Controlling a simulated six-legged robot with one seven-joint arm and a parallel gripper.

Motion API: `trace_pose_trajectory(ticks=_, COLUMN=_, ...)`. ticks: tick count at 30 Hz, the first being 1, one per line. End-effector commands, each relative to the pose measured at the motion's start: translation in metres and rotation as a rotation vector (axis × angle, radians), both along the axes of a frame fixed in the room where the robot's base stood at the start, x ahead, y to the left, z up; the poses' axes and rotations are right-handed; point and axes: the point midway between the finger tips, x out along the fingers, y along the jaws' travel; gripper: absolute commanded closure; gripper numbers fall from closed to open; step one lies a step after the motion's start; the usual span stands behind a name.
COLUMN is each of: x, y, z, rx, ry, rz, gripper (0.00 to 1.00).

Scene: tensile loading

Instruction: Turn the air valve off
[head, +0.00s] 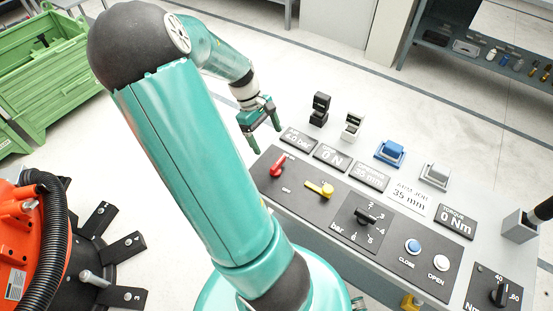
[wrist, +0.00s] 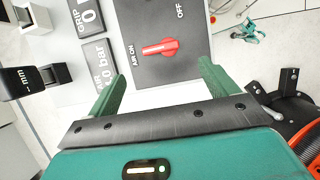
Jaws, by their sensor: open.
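The air valve is a red handle (head: 277,166) at the far left end of the dark control panel. In the wrist view the red handle (wrist: 160,47) lies crosswise in the picture, with its left end towards the "AIR ON" label and "OFF" printed to the upper right. My gripper (head: 264,137) is open and empty, its fingers apart near the panel's far left corner. In the wrist view my gripper (wrist: 161,75) has a finger on each side below the handle, and the handle shows between and beyond the tips, apart from them.
A yellow handle (head: 320,188), a black bar knob (head: 366,216), a blue button (head: 413,246) and a white button (head: 442,263) follow along the panel. Display plates (head: 332,156) and small blocks (head: 390,151) stand behind. A green crate (head: 45,65) is at the upper left.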

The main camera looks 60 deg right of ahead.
Motion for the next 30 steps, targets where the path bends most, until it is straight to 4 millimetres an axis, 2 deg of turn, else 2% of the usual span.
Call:
trace_pose_trajectory(ticks=9, x=-0.025, y=0.005, z=-0.059, rx=0.002, ry=0.004, rz=-0.003, gripper=0.15)
trace_pose_trajectory(ticks=15, x=-0.035, y=0.006, z=-0.085, rx=0.001, ry=0.001, rz=-0.003, gripper=0.15)
trace_pose_trajectory(ticks=26, x=-0.038, y=0.007, z=-0.093, rx=-0.001, ry=-0.001, rz=-0.001, gripper=0.15)
trace_pose_trajectory(ticks=27, x=-0.038, y=0.007, z=-0.093, rx=-0.001, ry=-0.001, rz=-0.001, gripper=0.17)
trace_pose_trajectory(ticks=30, x=-0.038, y=0.007, z=-0.092, rx=-0.001, ry=-0.001, rz=-0.001, gripper=0.36)
